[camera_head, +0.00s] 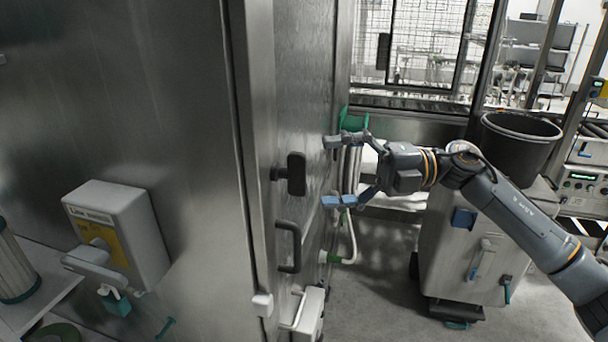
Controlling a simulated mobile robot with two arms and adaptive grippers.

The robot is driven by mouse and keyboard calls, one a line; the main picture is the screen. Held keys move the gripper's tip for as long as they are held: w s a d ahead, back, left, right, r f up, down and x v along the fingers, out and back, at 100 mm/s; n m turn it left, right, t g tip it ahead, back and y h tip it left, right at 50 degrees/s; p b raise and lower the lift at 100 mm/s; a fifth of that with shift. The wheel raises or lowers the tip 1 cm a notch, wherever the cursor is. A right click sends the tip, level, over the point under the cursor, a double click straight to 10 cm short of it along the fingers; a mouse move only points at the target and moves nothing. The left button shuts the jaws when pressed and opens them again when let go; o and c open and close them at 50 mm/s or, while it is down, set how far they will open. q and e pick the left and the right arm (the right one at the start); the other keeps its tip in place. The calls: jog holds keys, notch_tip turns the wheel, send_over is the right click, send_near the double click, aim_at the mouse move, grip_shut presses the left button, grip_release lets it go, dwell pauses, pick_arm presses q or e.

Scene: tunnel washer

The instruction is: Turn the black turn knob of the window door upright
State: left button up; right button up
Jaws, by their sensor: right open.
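A black turn knob (295,174) sticks out from a steel door panel (304,80) that I see at a steep angle. Its flat grip looks about upright, with a short stem on its left. My right gripper (331,171) comes in from the right and is open and empty. Its fingertips point left towards the knob, one higher and one lower, with a small gap between them and the knob in the picture. The depth between them is hard to tell. My left gripper is not in view.
A black bow handle (289,247) sits below the knob. A grey box with a lever (117,235) is on the left steel wall. A steel cart (465,250) and a dark bin (518,140) stand at the right. Windowed panels (430,45) with another black fitting (382,51) are behind.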

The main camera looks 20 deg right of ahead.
jog(key=v, duration=0.6)
jog(key=shift+d, duration=0.25)
